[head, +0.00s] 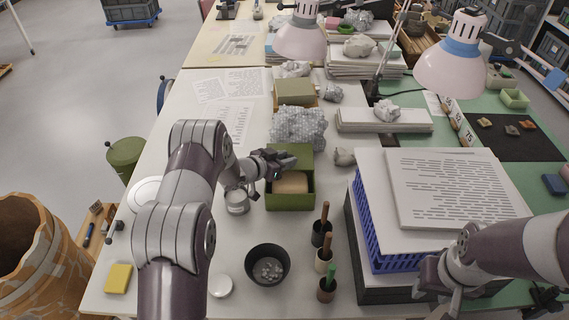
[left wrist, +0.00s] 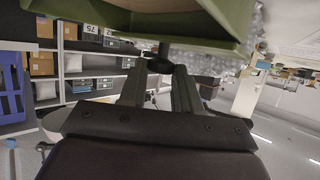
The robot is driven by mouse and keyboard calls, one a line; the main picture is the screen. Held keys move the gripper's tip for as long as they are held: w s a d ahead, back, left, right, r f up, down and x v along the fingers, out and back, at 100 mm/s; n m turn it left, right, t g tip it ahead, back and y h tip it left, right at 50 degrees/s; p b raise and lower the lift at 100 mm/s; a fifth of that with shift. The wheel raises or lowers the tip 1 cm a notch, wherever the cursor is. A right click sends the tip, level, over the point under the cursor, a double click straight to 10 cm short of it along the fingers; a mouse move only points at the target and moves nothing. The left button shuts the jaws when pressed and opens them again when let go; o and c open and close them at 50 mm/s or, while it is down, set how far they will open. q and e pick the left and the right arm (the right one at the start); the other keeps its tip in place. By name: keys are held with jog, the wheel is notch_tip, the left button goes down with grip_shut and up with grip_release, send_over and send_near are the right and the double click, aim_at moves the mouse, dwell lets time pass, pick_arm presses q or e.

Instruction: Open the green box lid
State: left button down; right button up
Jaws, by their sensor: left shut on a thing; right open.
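The green box (head: 290,201) stands on the white table with its top uncovered, and a tan block (head: 291,183) shows inside. Its green lid (head: 304,154) is raised at the box's far side, partly hidden by my left gripper (head: 282,162). In the left wrist view, the lid (left wrist: 205,18) fills the top edge. My left gripper (left wrist: 159,78) is shut on a dark knob (left wrist: 160,64) below the lid. My right gripper (head: 440,288) is open and empty at the lower right, beside the paper stack, partly hidden by its arm.
A dark bowl (head: 267,264) and several handled tools in holders (head: 325,260) stand in front. A grey bubble-wrapped bundle (head: 298,125) lies behind the lid. A blue crate (head: 372,235) and paper stack (head: 455,190) are at right.

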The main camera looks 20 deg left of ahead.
pick_arm(q)
jog(key=shift+w+a, duration=0.3)
jog(key=shift+w, duration=0.65)
jog(key=shift+r, duration=0.2)
jog(key=c, duration=0.8)
grip_release()
jog(key=shift+c, duration=0.2)
jog(key=shift+o, duration=0.3)
jog(key=shift+w+f, duration=0.15)
jog(key=v, duration=1.2)
jog(key=shift+s+b, duration=0.3)
jog(key=shift+b, duration=0.1)
jog(key=shift+a, duration=0.15)
